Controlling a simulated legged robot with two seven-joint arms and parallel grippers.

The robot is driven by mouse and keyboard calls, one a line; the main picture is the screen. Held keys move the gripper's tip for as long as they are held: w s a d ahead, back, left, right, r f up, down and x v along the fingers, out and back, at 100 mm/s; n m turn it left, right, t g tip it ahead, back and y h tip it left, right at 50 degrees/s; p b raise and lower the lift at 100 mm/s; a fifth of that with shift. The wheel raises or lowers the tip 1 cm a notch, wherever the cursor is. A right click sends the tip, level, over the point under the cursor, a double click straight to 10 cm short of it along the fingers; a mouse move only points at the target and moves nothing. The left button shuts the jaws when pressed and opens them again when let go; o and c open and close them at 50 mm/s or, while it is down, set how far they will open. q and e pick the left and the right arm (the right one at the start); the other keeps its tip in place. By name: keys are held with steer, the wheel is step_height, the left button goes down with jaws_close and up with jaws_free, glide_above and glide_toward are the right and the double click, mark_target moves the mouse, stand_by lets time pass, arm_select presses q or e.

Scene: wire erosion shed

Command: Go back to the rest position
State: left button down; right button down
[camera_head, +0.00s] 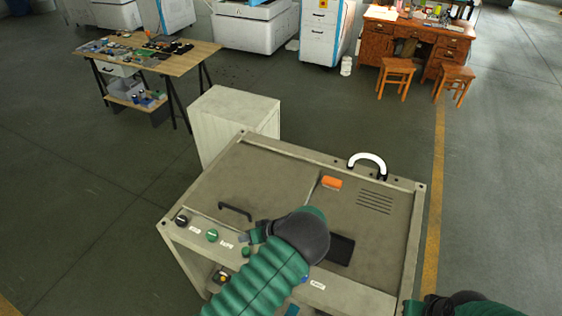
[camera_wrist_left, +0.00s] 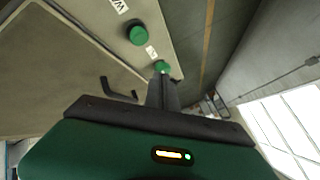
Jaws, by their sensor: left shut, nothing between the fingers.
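My left arm comes in from the bottom of the head view, and its dark wrist hangs over the front of a grey-beige machine cabinet (camera_head: 290,165). My left gripper (camera_head: 254,236) is shut and empty, close to the cabinet's front control strip. In the left wrist view its closed fingers (camera_wrist_left: 162,88) point at a small green button (camera_wrist_left: 161,67); whether they touch it I cannot tell. A larger green knob (camera_wrist_left: 139,35) shows beside it, and in the head view (camera_head: 212,235). My right arm (camera_head: 462,302) shows only partly at the bottom right edge; its fingers are not clear.
The cabinet top has a black handle (camera_head: 235,211), an orange item (camera_head: 331,182), a white curved handle (camera_head: 368,160) and a dark panel (camera_head: 340,249). A pale box (camera_head: 232,122) stands behind. A tool table (camera_head: 150,58) and wooden desk (camera_head: 415,40) are farther back, with open floor between.

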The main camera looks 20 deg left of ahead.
arm_select(q)
steer(key=shift+s+d+f+b, duration=0.1)
steer(key=shift+s+b, duration=0.15)
steer(key=shift+b, duration=0.1)
steer(key=s+d+r+m+t+h+b, duration=0.1)
steer(key=s+d+r+m+h+b, duration=0.1)
steer(key=s+d+m+h+b, duration=0.2)
steer(key=s+d+r+m+t+h+b, duration=0.1)
steer(key=s+d+r+m+h+b, duration=0.1)
steer(key=s+d+m+h+b, duration=0.3)
steer(key=shift+s+d+r+t+b, duration=0.35)
steer(key=shift+s+d+b, duration=0.45)
steer(key=shift+s+b, duration=1.9)
steer(key=shift+s+a+p, duration=0.15)
steer(key=shift+s+p, duration=0.2)
steer(key=shift+s, duration=0.15)
